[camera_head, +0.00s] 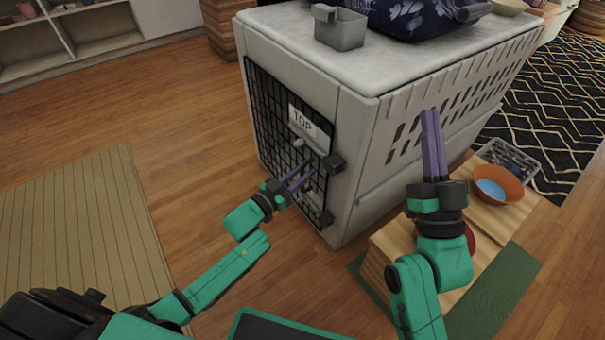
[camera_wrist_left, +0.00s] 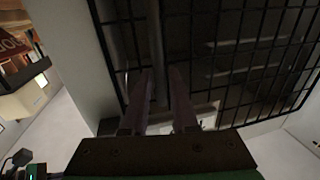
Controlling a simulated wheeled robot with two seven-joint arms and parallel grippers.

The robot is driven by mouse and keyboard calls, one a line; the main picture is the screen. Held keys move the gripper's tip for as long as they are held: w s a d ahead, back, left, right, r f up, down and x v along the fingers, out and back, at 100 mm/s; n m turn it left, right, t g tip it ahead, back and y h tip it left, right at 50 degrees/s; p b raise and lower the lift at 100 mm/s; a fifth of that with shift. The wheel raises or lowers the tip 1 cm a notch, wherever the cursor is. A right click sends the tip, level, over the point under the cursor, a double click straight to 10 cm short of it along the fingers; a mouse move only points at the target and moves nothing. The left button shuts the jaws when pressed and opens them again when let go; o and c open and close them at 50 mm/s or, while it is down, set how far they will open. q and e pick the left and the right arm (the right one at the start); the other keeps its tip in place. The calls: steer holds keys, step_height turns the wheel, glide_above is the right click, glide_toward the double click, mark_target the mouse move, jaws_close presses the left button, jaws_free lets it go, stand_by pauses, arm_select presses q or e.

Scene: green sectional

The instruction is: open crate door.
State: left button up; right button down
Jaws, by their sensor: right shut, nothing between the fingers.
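The crate (camera_head: 360,150) is a large pale grey pet carrier on the wood floor. Its door (camera_head: 268,105) is black wire mesh with a white "TOP" label (camera_head: 308,123) and sits flush in the front frame. Black fittings (camera_head: 335,162) are on the door's right edge. My left gripper (camera_head: 307,173) is open at the door's lower right part. In the left wrist view its two fingers stand apart, close to the mesh (camera_wrist_left: 245,50), with a vertical bar between them; contact is unclear. My right gripper (camera_head: 431,113) is shut and empty, pointing up beside the crate's right side.
A grey bin (camera_head: 340,28) and a dark patterned bag (camera_head: 415,14) are on the crate top. A wooden bench (camera_head: 490,222) with an orange bowl (camera_head: 497,185) stands at right. Open floor and a striped mat (camera_head: 85,225) lie left of the door.

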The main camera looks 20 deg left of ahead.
arm_select(q)
jaws_close()
stand_by(1.5)
